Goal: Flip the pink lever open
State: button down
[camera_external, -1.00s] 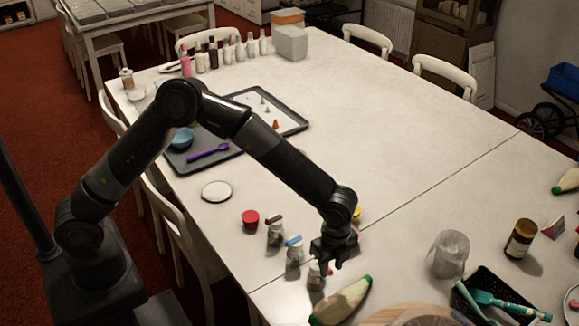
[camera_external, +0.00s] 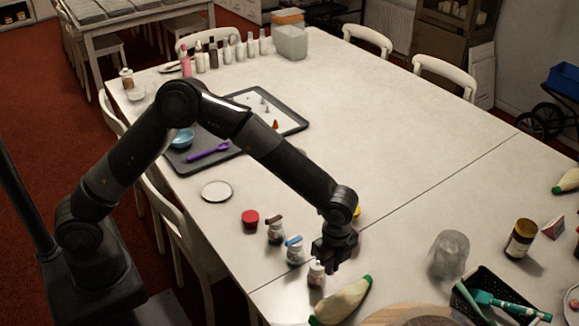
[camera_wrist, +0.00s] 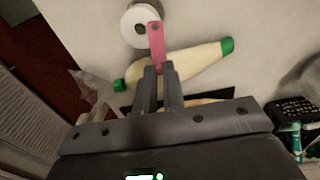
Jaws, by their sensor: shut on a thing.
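The pink lever (camera_wrist: 157,42) shows in the wrist view as a flat strip with a small hole near its far end. Its near end is between the tips of my gripper (camera_wrist: 161,70), which is shut on it. The lever's far end lies by the rim of a round white jar top (camera_wrist: 140,14) with a dark centre. In the external view my gripper (camera_external: 333,262) is low over the table, just right of a small jar (camera_external: 316,275). The lever cannot be made out there.
Jars with a blue lever (camera_external: 293,242) and a brown lever (camera_external: 274,220) stand behind left. A clear jar (camera_external: 448,255) and black basket (camera_external: 497,287) are right. The table's middle is clear.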

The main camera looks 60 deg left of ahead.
jog(key=w+n, duration=0.1)
jog(key=n, duration=0.2)
jog(key=shift+w, duration=0.1)
jog(key=c, duration=1.5)
grip_release()
jog(key=shift+r, duration=0.15)
notch_tip(320, 180, up, 11)
jog(key=shift+f, duration=0.2)
